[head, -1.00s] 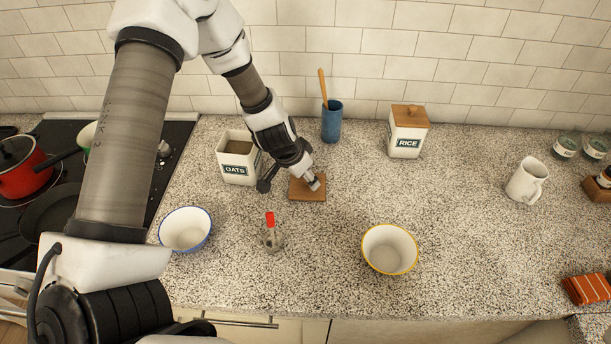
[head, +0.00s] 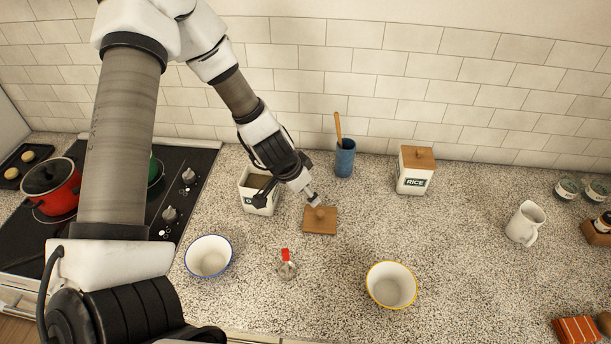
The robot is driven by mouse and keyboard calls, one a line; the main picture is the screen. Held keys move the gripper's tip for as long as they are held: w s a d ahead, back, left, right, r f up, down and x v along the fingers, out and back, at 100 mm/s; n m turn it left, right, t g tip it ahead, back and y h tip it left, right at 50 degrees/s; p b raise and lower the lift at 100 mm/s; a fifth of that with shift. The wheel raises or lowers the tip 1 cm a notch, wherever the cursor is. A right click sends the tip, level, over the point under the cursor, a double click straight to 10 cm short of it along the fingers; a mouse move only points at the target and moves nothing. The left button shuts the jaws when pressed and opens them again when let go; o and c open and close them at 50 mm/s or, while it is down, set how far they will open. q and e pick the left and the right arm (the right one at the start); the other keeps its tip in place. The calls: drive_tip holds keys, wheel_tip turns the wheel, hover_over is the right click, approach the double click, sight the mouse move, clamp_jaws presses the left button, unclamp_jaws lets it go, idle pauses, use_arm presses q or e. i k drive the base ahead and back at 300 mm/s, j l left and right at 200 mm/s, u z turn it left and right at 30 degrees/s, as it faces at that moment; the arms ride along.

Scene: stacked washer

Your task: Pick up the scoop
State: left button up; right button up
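A small utensil with a red handle (head: 285,254), which looks like the scoop, is on the counter between two bowls; its metal end is small and hard to make out. My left gripper (head: 313,199) is farther back, just above the knob of a square wooden lid (head: 326,227) on the counter. Its fingertips seem to be just clear of the knob; how far apart they are cannot be made out. The oats canister (head: 260,204) stands uncovered behind the gripper and is partly hidden by it. My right gripper is not in view.
A blue-rimmed bowl (head: 209,257) stands left of the scoop, a yellow-rimmed bowl (head: 391,286) to its right. A blue utensil cup (head: 345,160) and rice canister (head: 415,172) stand near the wall. A stove with a red pot (head: 52,190) is left, a white mug (head: 525,224) right.

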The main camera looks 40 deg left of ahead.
sight(286, 259)
drive_tip(key=k, duration=1)
